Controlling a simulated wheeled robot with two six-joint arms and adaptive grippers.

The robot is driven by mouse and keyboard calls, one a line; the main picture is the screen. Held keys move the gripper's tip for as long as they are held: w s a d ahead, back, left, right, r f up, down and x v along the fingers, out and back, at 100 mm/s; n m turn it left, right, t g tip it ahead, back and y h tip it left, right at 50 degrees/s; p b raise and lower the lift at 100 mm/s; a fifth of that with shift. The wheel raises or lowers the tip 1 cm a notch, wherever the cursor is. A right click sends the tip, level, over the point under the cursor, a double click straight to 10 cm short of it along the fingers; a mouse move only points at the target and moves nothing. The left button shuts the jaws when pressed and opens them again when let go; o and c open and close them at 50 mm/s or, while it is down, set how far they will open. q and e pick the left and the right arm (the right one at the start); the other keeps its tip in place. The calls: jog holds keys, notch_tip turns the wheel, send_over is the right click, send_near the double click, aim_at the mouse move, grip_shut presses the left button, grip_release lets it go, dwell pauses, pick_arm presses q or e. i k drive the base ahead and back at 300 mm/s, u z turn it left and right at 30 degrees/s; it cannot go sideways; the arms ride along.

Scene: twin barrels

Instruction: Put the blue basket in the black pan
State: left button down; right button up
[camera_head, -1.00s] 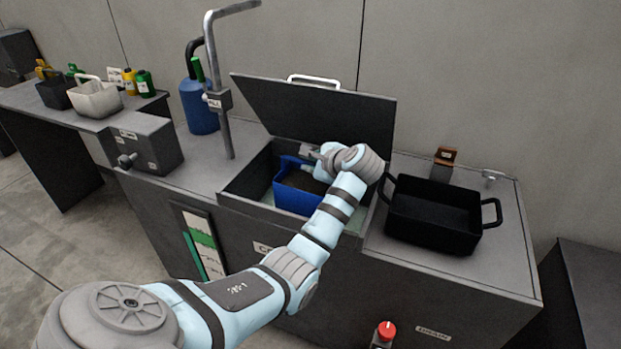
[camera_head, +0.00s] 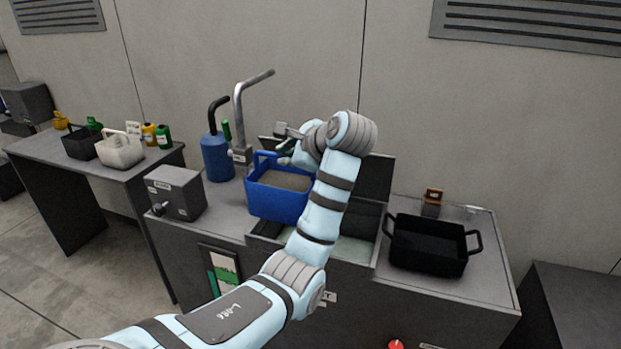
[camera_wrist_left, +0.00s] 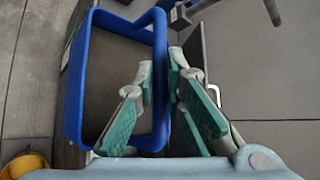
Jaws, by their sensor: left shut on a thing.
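The blue basket (camera_head: 277,196) hangs from my left gripper (camera_head: 284,148), raised above the open basin, with brownish-grey contents inside. In the left wrist view, the green-padded fingers of the gripper (camera_wrist_left: 160,100) are closed on the rim or handle of the blue basket (camera_wrist_left: 73,95). The black pan (camera_head: 428,246), a rectangular tub with two side handles, stands on the counter right of the basin and looks empty. My left arm hides part of the basin and its lid. My right gripper is not in view.
The basin (camera_head: 352,250) stands open with its dark lid (camera_head: 372,178) raised behind. A bent grey pipe (camera_head: 240,115) and a blue canister (camera_head: 217,157) stand at the left. A small brown block (camera_head: 432,203) sits behind the pan. A side table holds white (camera_head: 120,150) and black baskets.

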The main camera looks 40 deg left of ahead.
aim_at(428, 243)
jog(key=z, duration=0.4)
jog(key=k, duration=0.6)
jog(key=z, duration=1.1)
jog(key=i, duration=1.45)
jog(key=u, duration=1.1)
jog(key=i, duration=0.45)
jog(key=u, duration=0.4)
